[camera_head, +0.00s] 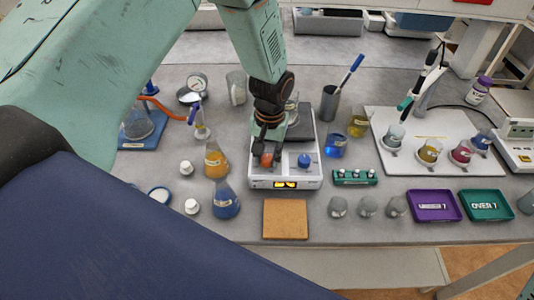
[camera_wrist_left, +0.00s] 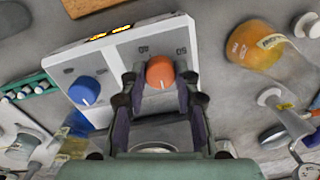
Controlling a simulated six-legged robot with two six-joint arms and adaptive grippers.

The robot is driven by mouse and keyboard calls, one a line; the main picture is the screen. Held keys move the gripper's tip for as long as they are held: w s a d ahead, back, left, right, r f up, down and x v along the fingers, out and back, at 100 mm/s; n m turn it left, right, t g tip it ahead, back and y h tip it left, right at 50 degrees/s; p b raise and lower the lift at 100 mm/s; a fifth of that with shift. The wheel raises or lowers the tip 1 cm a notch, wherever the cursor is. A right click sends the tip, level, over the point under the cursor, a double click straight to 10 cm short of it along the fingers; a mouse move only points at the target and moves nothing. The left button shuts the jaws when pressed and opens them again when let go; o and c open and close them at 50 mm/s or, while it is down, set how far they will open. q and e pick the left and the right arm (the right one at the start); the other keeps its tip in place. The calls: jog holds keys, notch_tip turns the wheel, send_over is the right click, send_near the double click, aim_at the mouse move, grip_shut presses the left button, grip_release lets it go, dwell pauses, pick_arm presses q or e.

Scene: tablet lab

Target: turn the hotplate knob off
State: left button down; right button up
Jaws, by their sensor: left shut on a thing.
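The white hotplate (camera_head: 285,183) stands on the bench in the middle of the head view, with two lit yellow displays on its front. Its orange knob (camera_wrist_left: 160,72) sits between the fingers of my left gripper (camera_wrist_left: 159,95) in the left wrist view; the gripper is shut on it. The knob's white mark points downward in that view. In the head view my left gripper (camera_head: 266,148) reaches down from above and hides part of the orange knob (camera_head: 267,160). The blue knob (camera_head: 304,160) is beside it, free.
An orange-filled flask (camera_head: 215,162) and a blue-filled flask (camera_head: 225,201) stand close left of the hotplate. A blue beaker (camera_head: 335,146) and a green vial rack (camera_head: 355,178) are on its right. A brown square pad (camera_head: 285,219) lies in front.

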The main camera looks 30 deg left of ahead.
aim_at(269, 158)
pick_arm(q)
jog(key=shift+w+r+n, duration=0.2)
jog(key=shift+w+n, duration=0.1)
jog(key=c, duration=1.4)
grip_release()
jog(key=o, duration=0.4)
jog(key=shift+s+f, duration=0.1)
jog(key=shift+f, duration=0.05)
jog(key=shift+s, duration=0.1)
jog(key=r, duration=1.2)
jog(key=shift+d, duration=0.2)
jog(key=shift+s, duration=0.1)
